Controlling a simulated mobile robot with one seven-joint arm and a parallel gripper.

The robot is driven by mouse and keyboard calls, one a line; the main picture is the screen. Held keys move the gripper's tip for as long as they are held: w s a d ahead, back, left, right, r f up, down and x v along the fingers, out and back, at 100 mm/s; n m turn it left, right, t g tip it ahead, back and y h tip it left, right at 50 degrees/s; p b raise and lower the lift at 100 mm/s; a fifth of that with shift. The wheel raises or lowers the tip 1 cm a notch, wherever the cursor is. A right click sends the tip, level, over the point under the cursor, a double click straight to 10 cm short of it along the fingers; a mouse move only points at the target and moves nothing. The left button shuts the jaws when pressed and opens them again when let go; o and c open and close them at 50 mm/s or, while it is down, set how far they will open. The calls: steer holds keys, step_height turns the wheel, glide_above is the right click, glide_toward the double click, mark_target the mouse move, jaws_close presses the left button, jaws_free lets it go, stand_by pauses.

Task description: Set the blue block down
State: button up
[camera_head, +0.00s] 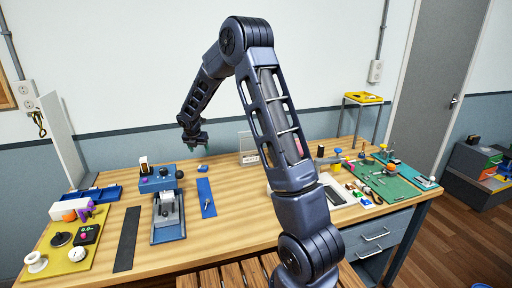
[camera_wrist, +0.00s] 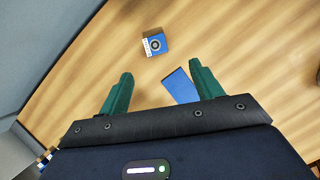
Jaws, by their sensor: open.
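The blue block (camera_head: 202,168) is a small cube. It rests on the wooden table (camera_head: 235,203) behind the blue mat. In the wrist view the blue block (camera_wrist: 155,43) shows a dark ring on one face and a pale printed strip along one side. My gripper (camera_head: 196,146) hangs above the far side of the table, over the area of the block. In the wrist view the two green fingers of my gripper (camera_wrist: 160,72) are spread wide with nothing between them. The block lies beyond the fingertips and apart from them.
A blue mat (camera_head: 206,191) with a small metal piece lies in front of the block. A blue stand (camera_head: 168,210) is to the left, beside a dark strip (camera_head: 127,238). A yellow mat (camera_head: 65,250) and a green mat (camera_head: 383,180) hold small items. Bare wood surrounds the block.

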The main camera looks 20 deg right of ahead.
steer(key=s+d+r+m, duration=0.8)
steer(key=s+r, duration=0.2)
steer(key=s+d+r+m, duration=0.7)
steer(key=s+r, duration=0.2)
steer(key=s, duration=0.2)
steer(key=s+d+r+m+y, duration=0.1)
steer(key=s+d+m, duration=0.2)
steer(key=s+m, duration=0.4)
steer(key=s+d+r+m, duration=0.1)
steer(key=s+d+m, duration=0.2)
steer(key=s+m, duration=0.5)
steer(key=s, duration=1)
steer(key=shift+s+m+y, duration=0.3)
steer(key=shift+y, duration=0.1)
